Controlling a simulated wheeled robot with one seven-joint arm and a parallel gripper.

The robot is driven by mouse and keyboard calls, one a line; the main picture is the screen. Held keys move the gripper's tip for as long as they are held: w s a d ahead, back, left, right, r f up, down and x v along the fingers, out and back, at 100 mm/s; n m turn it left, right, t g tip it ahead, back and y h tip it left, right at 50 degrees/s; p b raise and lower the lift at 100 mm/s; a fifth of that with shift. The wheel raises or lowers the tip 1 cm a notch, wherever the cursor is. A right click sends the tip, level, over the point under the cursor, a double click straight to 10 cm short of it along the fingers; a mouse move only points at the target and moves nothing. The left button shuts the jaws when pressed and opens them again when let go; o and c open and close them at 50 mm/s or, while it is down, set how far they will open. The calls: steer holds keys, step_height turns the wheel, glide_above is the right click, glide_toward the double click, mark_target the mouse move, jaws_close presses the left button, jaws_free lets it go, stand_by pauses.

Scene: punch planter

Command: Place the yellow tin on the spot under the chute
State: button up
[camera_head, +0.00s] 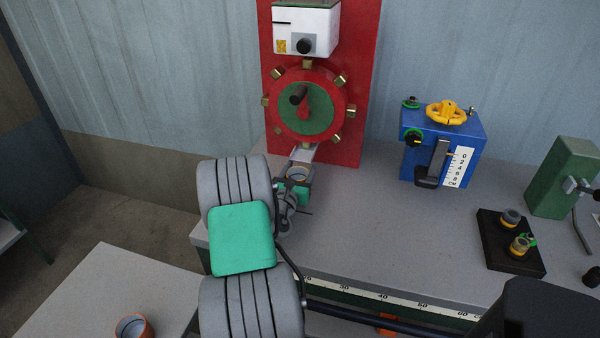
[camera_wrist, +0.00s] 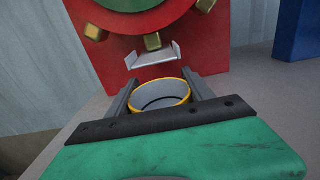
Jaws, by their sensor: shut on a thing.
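My gripper (camera_wrist: 160,98) is shut on the yellow tin (camera_wrist: 159,106), with one finger on each side of it. The tin is grey inside with a yellow rim, upright and empty as far as I can see. The metal chute (camera_wrist: 153,58) sticks out of the red panel just beyond and above the tin. In the head view the tin (camera_head: 297,172) shows just in front of the chute (camera_head: 303,153), partly hidden by my gripper (camera_head: 298,178). The spot under the chute is hidden, and I cannot tell whether the tin touches the bench.
A red wheel with brass pockets (camera_head: 333,88) sits above the chute. A blue box (camera_head: 455,155) with a yellow handwheel and a black tray (camera_head: 490,252) with small parts stand right on the bench (camera_head: 370,220). An orange-rimmed cup (camera_head: 134,328) is at lower left.

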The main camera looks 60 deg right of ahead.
steer(key=shift+f+b, duration=0.3)
steer(key=shift+f, duration=0.45)
steer(key=shift+f, duration=0.15)
steer(key=o, duration=1.6)
steer(key=shift+o, duration=0.2)
steer(key=shift+r, duration=0.25)
steer(key=a, duration=0.4)
steer(key=s+a+b, duration=0.1)
steer(key=a, duration=0.3)
steer(key=s+a, duration=0.1)
steer(key=a, duration=0.3)
steer(key=shift+f, duration=0.1)
